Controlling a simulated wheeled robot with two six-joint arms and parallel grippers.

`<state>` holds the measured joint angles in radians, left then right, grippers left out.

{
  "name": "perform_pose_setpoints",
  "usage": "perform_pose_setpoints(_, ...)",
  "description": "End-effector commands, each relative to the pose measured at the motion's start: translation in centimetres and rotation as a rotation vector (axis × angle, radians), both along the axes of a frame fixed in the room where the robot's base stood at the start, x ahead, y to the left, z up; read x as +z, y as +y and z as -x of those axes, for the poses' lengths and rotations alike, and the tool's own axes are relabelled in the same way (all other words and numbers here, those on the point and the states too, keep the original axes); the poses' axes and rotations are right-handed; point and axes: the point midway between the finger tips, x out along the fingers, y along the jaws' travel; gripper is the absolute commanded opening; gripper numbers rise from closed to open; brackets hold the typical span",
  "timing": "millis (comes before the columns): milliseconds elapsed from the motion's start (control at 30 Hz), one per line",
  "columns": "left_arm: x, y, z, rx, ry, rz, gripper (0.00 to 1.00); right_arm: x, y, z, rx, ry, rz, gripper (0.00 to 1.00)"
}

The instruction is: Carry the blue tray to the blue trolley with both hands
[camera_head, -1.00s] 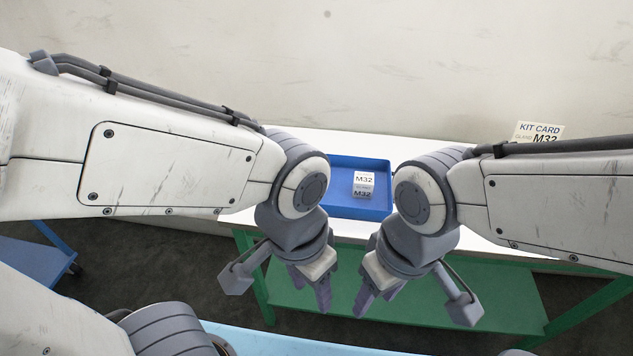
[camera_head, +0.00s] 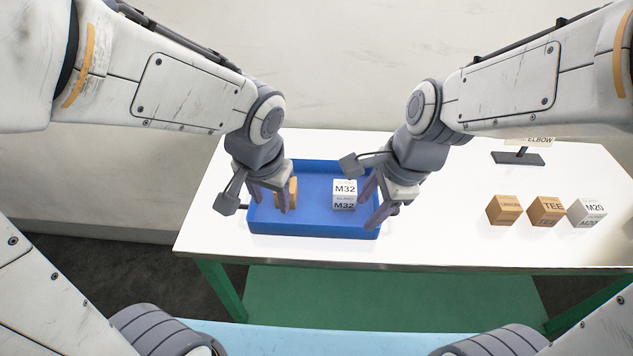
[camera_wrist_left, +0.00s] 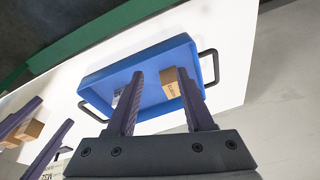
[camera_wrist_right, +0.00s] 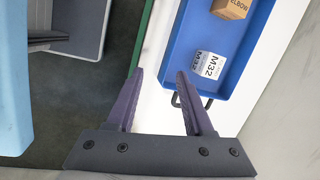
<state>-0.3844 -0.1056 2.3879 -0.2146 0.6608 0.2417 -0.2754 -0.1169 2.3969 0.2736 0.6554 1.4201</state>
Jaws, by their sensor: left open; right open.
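The blue tray (camera_head: 315,228) lies on the white table in the head view. A white M32 box (camera_head: 344,194) and a brown box (camera_head: 292,193) sit in it. My left gripper (camera_head: 268,200) is open over the tray's left end, partly hiding the brown box. My right gripper (camera_head: 372,208) is open by the tray's right end, near its edge. The left wrist view shows the tray (camera_wrist_left: 150,62) with a dark handle (camera_wrist_left: 209,66) at each end. In the right wrist view the tray's handle (camera_wrist_right: 206,102) lies beyond the right finger.
The white table (camera_head: 450,235) has a green lower shelf (camera_head: 390,297). Two brown boxes (camera_head: 504,210) (camera_head: 546,212) and a white M20 box (camera_head: 587,212) stand to the right. A dark card stand (camera_head: 517,158) is behind them. The table between tray and boxes is clear.

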Motion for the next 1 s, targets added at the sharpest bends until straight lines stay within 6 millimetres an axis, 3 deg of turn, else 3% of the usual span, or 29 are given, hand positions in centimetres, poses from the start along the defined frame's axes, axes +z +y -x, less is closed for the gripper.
perform_pose_setpoints(33, -1.3, 1.2, -1.5, 0.042, -0.021, -0.010, 0.52, -1.3, -1.1, -1.7, -0.214, 0.022, -0.040, 0.52)
perform_pose_setpoints(200, -3.1, 4.9, -5.8, 0.150, -0.096, -0.040, 0.52, -3.2, -4.7, -6.3, -0.908, 0.095, -0.205, 0.52)
perform_pose_setpoints(400, -4.4, 8.4, -9.0, 0.236, -0.157, -0.062, 0.52, -4.6, -8.7, -9.9, -1.497, 0.160, -0.383, 0.52)
perform_pose_setpoints(600, -4.7, 10.0, -10.2, 0.269, -0.183, -0.070, 0.52, -5.0, -10.5, -11.2, -1.738, 0.190, -0.470, 0.52)
perform_pose_setpoints(1000, -4.9, 10.2, -10.3, 0.269, -0.182, -0.072, 0.52, -5.2, -10.4, -11.4, -1.756, 0.195, -0.476, 0.52)
